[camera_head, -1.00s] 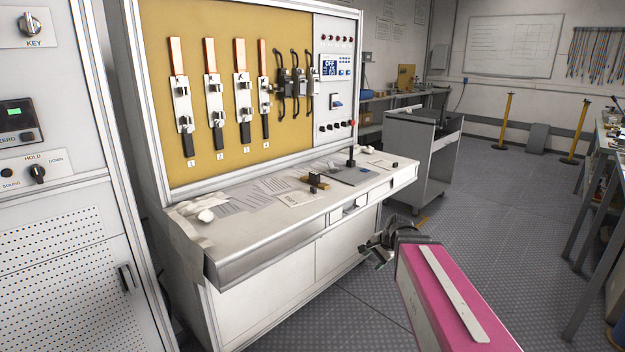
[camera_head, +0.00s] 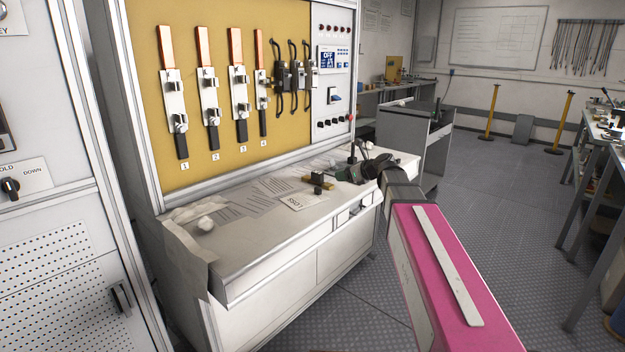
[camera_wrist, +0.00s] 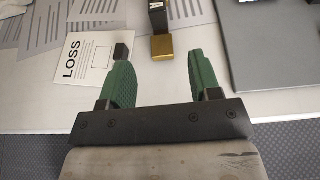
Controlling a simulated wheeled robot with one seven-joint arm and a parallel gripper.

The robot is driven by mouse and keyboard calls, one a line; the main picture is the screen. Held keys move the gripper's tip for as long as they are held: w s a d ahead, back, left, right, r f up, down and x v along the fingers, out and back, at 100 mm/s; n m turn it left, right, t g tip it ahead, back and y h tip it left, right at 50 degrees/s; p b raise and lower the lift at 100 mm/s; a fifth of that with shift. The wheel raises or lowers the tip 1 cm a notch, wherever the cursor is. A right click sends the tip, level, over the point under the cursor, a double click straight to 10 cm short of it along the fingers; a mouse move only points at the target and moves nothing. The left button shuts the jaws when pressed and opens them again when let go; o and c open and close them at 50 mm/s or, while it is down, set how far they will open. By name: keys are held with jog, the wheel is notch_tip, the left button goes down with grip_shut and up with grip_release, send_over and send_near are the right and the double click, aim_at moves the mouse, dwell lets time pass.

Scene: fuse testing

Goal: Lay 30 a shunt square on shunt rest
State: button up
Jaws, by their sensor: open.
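A brass piece with a black middle block (camera_head: 318,183), which looks like the shunt, lies on the white bench top. In the wrist view its brass end (camera_wrist: 163,47) and black block (camera_wrist: 157,17) show just beyond my gripper, cut off by the top edge. My gripper (camera_head: 354,173) is over the bench's front edge, to the right of the brass piece in the head view. In the wrist view its green fingers (camera_wrist: 165,72) are apart, with nothing between them. A flat grey plate (camera_wrist: 270,50) lies right of the fingers. I cannot tell which thing is the shunt rest.
A card marked LOSS (camera_wrist: 85,58) lies left of the fingers, with a small black block (camera_wrist: 121,51) near the left fingertip. Printed sheets (camera_head: 235,197) and a white crumpled item (camera_head: 206,222) lie further left. A panel with several fuse-like holders (camera_head: 210,105) stands behind.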

aim_at(322, 174)
jog(key=shift+w+a+r, duration=0.2)
jog(key=shift+w+a, duration=0.15)
jog(key=shift+w, duration=0.05)
jog(key=shift+w+a, duration=0.25)
jog(key=shift+a, duration=0.05)
jog(key=x, duration=0.3)
jog(key=shift+w+a+f, duration=0.15)
jog(key=shift+a+f, duration=0.05)
jog(key=shift+x, duration=3.05)
jog(key=shift+a+r, duration=0.15)
jog(key=shift+r, duration=0.05)
jog(key=c, duration=1)
grip_shut()
jog(key=shift+r, duration=0.15)
